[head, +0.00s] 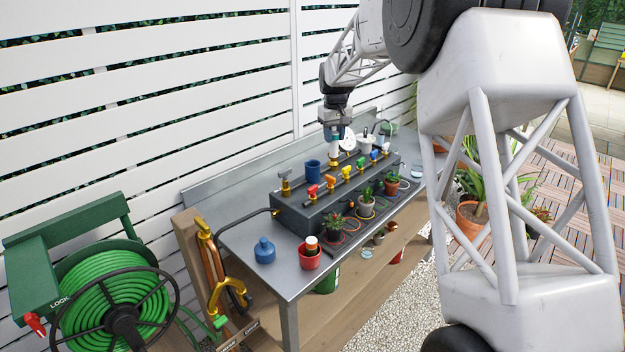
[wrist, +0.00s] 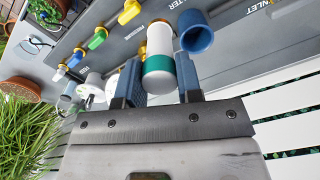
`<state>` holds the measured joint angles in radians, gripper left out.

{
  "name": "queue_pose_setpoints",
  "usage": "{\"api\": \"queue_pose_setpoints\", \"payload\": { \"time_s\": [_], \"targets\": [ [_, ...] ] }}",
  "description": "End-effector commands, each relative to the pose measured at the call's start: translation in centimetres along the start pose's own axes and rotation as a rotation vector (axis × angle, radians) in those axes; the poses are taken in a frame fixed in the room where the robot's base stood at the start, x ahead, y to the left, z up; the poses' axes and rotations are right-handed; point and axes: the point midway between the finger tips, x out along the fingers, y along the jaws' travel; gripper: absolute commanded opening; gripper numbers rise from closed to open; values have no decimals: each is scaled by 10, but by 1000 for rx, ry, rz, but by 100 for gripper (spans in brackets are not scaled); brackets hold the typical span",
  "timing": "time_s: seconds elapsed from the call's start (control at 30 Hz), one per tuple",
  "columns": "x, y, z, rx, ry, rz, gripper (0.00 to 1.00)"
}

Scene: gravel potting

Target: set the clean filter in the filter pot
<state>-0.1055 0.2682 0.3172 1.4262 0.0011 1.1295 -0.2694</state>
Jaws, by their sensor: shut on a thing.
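My gripper (head: 334,140) is shut on a white cylinder with a green band, the clean filter (wrist: 159,60), which stands out between the two blue fingers in the wrist view. In the head view the filter (head: 334,152) is upright under the gripper, over the grey manifold. Brass shows just beyond its far end; I cannot tell if they touch. An open blue cup (head: 313,172), which looks like the filter pot, stands beside it to the left in the head view. The cup (wrist: 197,36) is to the filter's right in the wrist view and its inside is partly hidden.
The manifold (head: 310,220) carries several coloured valves. Small potted plants line the manifold's front; white containers (head: 366,143) stand behind.

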Motion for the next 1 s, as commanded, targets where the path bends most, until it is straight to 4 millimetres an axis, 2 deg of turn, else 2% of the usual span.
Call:
{"api": "queue_pose_setpoints", "payload": {
  "time_s": [0.03, 0.1, 0.3, 0.77, 1.0],
  "targets": [
    [-2, -12, -12, -51, 0, 0, 0],
    [-5, -26, -24, -114, -1, -1, 0],
    [-11, -50, -44, -227, -1, -1, 0],
    [-12, -55, -48, -255, -1, -1, 0],
    [6, -55, -48, -255, -2, -1, 0]
  ]
}}
